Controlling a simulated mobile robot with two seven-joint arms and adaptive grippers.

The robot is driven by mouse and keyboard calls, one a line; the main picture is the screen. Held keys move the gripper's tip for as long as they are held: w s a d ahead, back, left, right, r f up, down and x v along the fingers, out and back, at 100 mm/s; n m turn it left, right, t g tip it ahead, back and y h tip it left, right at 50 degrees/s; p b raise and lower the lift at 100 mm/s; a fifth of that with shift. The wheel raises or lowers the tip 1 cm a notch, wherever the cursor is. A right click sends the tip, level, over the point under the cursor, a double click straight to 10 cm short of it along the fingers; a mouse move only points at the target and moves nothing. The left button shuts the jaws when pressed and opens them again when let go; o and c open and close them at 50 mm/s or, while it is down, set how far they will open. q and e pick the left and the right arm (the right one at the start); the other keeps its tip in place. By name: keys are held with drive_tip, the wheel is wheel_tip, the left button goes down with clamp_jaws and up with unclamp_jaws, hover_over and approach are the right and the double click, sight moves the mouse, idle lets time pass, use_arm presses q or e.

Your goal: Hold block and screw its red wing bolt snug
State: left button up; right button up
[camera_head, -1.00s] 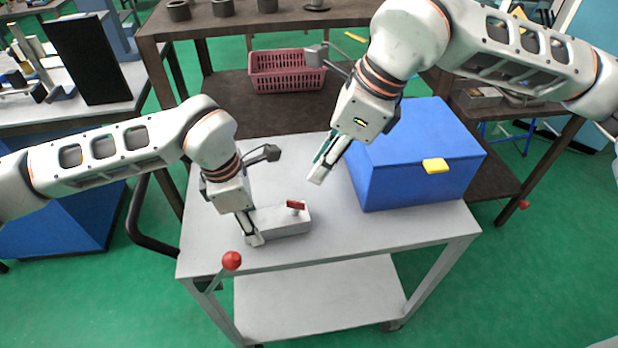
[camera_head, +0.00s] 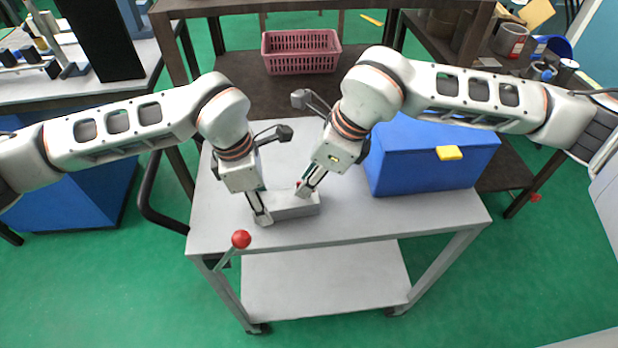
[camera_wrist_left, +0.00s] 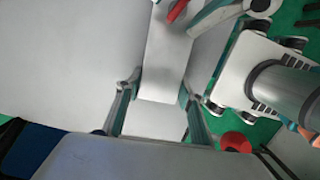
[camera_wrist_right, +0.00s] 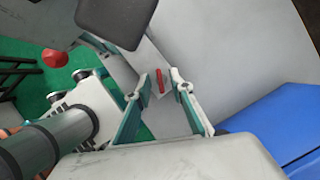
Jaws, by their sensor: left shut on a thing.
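The light grey block (camera_head: 295,208) lies on the grey cart top, and its near end is between the fingers of my left gripper (camera_head: 262,218). In the left wrist view both fingers press against the sides of the block (camera_wrist_left: 165,60). The red wing bolt (camera_wrist_right: 160,81) stands on the block's top towards its other end; it also shows in the left wrist view (camera_wrist_left: 177,10). My right gripper (camera_wrist_right: 162,76) is over the bolt, its fingers apart on either side with gaps visible. In the head view the right gripper (camera_head: 304,192) mostly hides the bolt.
A blue box (camera_head: 425,165) with a yellow latch (camera_head: 449,153) stands on the cart, just right of my right gripper. A red ball-topped lever (camera_head: 241,239) rises at the front left corner. The cart top (camera_head: 380,222) is clear in front. A pink basket (camera_head: 301,52) sits behind.

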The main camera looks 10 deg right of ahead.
clamp_jaws()
drive_tip(key=m, duration=0.2)
drive_tip(key=m+t+h, duration=0.1)
drive_tip(key=m, duration=0.2)
drive_tip(key=shift+s+a+t, duration=0.1)
drive_tip(key=shift+s+t, duration=0.05)
drive_tip(key=shift+t, duration=0.15)
drive_tip(key=shift+m+t+h, duration=0.4)
drive_tip(key=shift+m+h, duration=0.4)
drive_tip(key=shift+m, duration=1.6)
unclamp_jaws()
